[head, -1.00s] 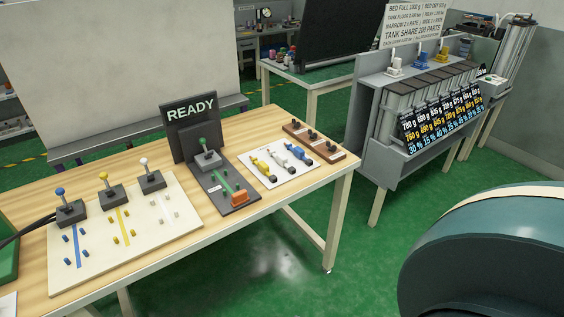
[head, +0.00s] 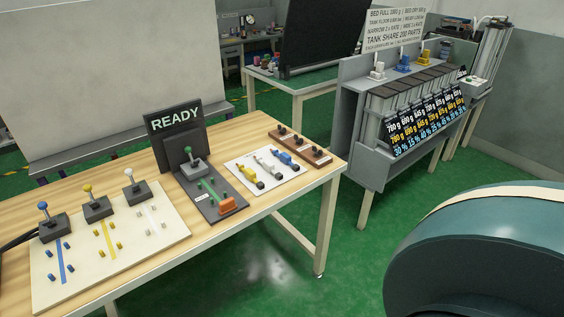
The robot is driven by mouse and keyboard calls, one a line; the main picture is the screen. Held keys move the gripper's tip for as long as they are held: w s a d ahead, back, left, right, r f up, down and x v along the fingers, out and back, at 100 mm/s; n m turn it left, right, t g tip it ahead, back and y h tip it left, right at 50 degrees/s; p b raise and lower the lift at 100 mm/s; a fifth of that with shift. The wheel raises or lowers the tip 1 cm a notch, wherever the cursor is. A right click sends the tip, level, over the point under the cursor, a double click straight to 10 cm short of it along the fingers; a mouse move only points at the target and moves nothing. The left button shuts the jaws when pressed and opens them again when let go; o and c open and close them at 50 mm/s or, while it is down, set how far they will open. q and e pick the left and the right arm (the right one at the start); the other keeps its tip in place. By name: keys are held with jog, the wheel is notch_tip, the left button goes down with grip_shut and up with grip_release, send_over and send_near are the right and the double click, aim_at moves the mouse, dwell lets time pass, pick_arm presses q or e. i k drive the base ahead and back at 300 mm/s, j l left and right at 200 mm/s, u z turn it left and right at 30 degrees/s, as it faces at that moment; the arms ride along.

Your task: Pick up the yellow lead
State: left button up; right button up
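The yellow lead (head: 247,173) lies on a white mat (head: 262,184) on the wooden table. It is the leftmost of three short leads there, with a white lead (head: 267,164) and a blue lead (head: 282,157) beside it to the right. Each has a dark end toward the lower right. Neither of my grippers is in view, so nothing is seen touching the yellow lead.
A dark panel with a green lever (head: 188,151) and an orange block (head: 227,205) is left of the mat. A brown strip with dark knobs (head: 300,149) lies behind it. A cream lever board (head: 82,270) is at left. A grey column rack (head: 371,160) stands right of the table.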

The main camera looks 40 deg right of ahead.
aim_at(250, 174)
jog(key=i+l+z, duration=0.25)
jog(key=l, duration=0.3)
jog(key=i+l+z, duration=0.25)
jog(key=l, duration=0.25)
jog(key=i+l+z, duration=0.15)
jog(key=l+z, duration=0.15)
jog(key=l, duration=0.2)
jog(key=i+l+z, duration=0.25)
jog(key=i+l, duration=0.05)
jog(key=l, duration=0.1)
